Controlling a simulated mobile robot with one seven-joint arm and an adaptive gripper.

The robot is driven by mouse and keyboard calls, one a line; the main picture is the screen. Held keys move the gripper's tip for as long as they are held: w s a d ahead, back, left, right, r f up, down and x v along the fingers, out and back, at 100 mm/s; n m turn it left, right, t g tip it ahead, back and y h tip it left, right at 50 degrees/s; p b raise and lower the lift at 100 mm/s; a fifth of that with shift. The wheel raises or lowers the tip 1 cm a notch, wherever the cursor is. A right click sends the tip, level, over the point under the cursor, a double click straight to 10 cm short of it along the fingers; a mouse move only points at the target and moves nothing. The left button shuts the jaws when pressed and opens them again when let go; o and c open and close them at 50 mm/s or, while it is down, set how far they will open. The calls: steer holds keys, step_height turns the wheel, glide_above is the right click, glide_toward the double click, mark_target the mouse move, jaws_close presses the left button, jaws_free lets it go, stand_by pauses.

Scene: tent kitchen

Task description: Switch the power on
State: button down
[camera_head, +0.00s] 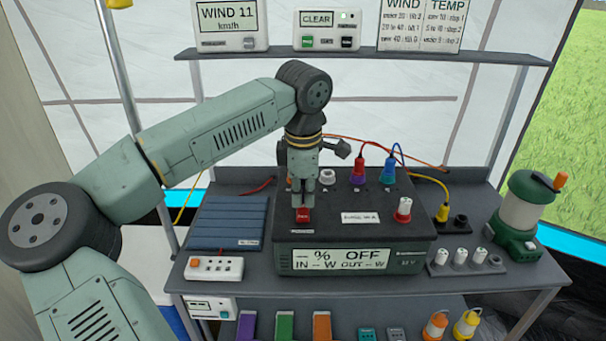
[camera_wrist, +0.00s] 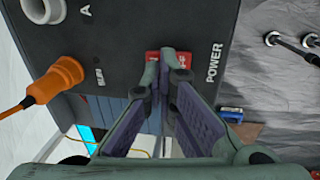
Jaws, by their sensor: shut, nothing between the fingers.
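The dark power box (camera_head: 396,221) stands on the bench, and its front display (camera_head: 341,259) reads "% OFF" and "IN -W OUT -W". A red power switch (camera_head: 303,214) is on its top at the left front. In the wrist view the red switch (camera_wrist: 153,56) shows beside the word POWER, partly hidden by my fingers. My gripper (camera_head: 303,203) is shut and empty, pointing down with its fingertips at the switch. In the wrist view my gripper (camera_wrist: 165,58) overlaps the red switch; I cannot tell whether it is touching.
Blue and red plugs (camera_head: 387,170) with cables rise at the back of the box. A white-red knob (camera_head: 402,210) is at its right. A green lantern (camera_head: 519,217) stands at the bench's right; a folded blue panel (camera_head: 228,222) lies left. A shelf (camera_head: 400,54) runs above.

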steer(key=shift+f, duration=0.4)
steer(key=shift+f, duration=0.1)
steer(key=shift+w+f+b, duration=0.25)
steer(key=shift+f+b, duration=0.3)
steer(key=shift+b, duration=0.3)
steer(key=shift+w+r+b, duration=0.1)
steer(key=shift+w+b, duration=0.1)
steer(key=shift+b, duration=0.15)
steer(key=shift+s, duration=0.1)
